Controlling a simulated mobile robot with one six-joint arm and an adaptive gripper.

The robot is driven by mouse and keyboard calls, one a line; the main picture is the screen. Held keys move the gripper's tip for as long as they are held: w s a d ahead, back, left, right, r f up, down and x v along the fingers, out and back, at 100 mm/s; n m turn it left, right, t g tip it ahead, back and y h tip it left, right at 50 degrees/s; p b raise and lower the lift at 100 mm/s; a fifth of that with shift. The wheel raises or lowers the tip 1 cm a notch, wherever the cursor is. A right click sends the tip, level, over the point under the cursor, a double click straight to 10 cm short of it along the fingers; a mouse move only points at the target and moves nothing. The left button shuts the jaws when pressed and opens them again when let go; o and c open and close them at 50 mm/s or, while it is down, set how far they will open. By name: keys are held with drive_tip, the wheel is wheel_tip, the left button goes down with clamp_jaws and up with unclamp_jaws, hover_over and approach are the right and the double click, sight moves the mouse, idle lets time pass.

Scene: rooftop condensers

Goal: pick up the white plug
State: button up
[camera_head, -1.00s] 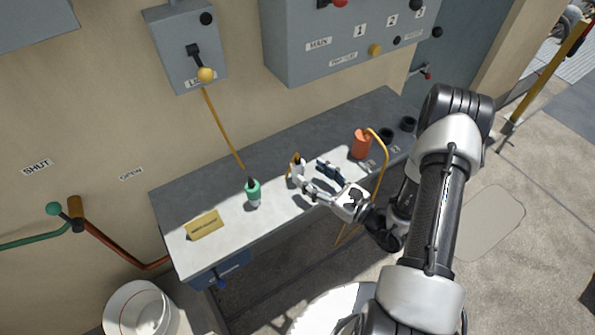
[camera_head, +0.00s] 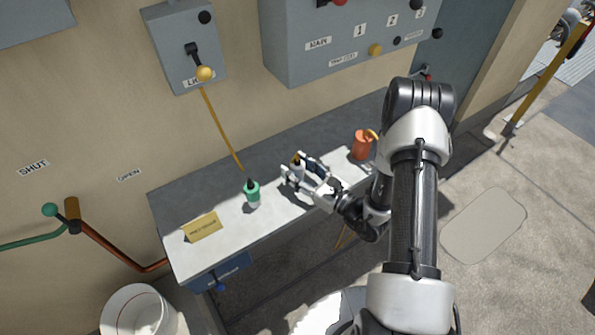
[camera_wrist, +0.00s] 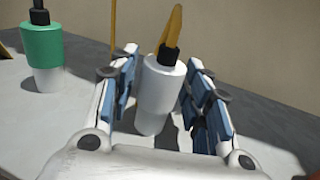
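The white plug (camera_wrist: 158,95) stands upright on the bench in the wrist view, with a black collar and a yellow cable rising from its top. My gripper (camera_wrist: 160,88) is open, with one finger on each side of the plug. A narrow gap shows between the plug and each finger pad. In the head view my gripper (camera_head: 303,167) is at the plug's place on the bench, and its fingers hide most of the plug.
A green and white plug (camera_head: 252,193) stands on the bench (camera_head: 270,216) left of my gripper, near a yellow label plate (camera_head: 203,227). An orange plug (camera_head: 361,145) stands to the right. A wall with grey boxes (camera_head: 345,40) rises behind the bench.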

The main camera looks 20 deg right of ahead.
drive_tip(key=c, duration=0.8)
drive_tip(key=shift+c, duration=0.2)
drive_tip(key=shift+r, duration=0.15)
